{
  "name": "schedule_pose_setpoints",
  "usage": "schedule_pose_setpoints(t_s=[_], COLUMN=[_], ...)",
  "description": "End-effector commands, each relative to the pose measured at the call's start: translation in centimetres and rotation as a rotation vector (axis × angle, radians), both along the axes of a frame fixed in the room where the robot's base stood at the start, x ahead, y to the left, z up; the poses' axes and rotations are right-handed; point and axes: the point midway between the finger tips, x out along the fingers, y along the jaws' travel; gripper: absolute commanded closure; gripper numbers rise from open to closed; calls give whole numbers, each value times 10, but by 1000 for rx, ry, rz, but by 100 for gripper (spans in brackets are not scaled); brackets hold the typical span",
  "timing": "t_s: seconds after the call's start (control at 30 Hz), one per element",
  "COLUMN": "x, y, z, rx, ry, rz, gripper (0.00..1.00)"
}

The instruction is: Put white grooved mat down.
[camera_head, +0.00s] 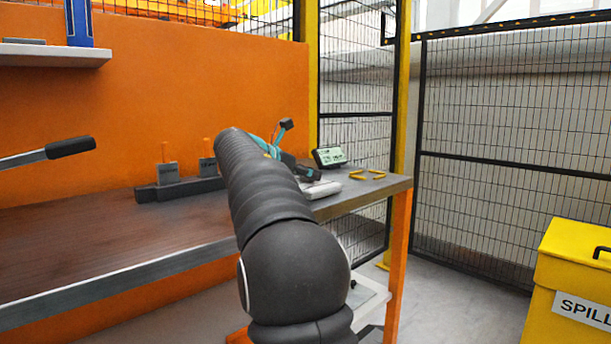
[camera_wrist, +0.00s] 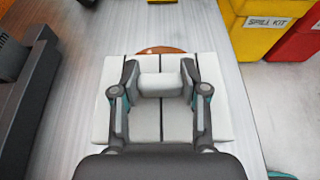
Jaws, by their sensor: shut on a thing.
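The white grooved mat (camera_wrist: 220,118) is a flat pale slab with dark grooves, and a raised white block stands at its middle. My gripper (camera_wrist: 160,85) is shut on this block, one finger on each side. In the head view the mat (camera_head: 322,190) shows as a thin white edge near the right end of the workbench (camera_head: 95,275). My arm hides most of the mat and gripper there. I cannot tell whether the mat touches the bench top or hangs just above it.
A brown round thing (camera_wrist: 158,50) is partly hidden by the mat's far edge. A dark fixture (camera_wrist: 28,95) stands left. A small display (camera_head: 329,157) and yellow pieces (camera_head: 367,175) lie near the bench's right end. A yellow spill bin (camera_head: 575,285) stands on the floor.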

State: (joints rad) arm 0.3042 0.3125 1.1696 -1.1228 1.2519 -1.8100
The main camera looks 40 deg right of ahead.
Motion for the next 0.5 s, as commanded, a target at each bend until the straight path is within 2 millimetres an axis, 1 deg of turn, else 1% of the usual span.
schedule_pose_setpoints(t_s=[0.13,0.17,0.2,0.23,0.27,0.5], x=[0,0,0,0,0,0], y=[0,0,0,0,0,0], z=[-2,-3,-2,-2,-2,-2], rx=[0,0,0,0,0,0], ry=[1,1,1,1,1,1], rz=[-1,-1,-1,-1,-1,0], gripper=[90,54,44,36,31,31])
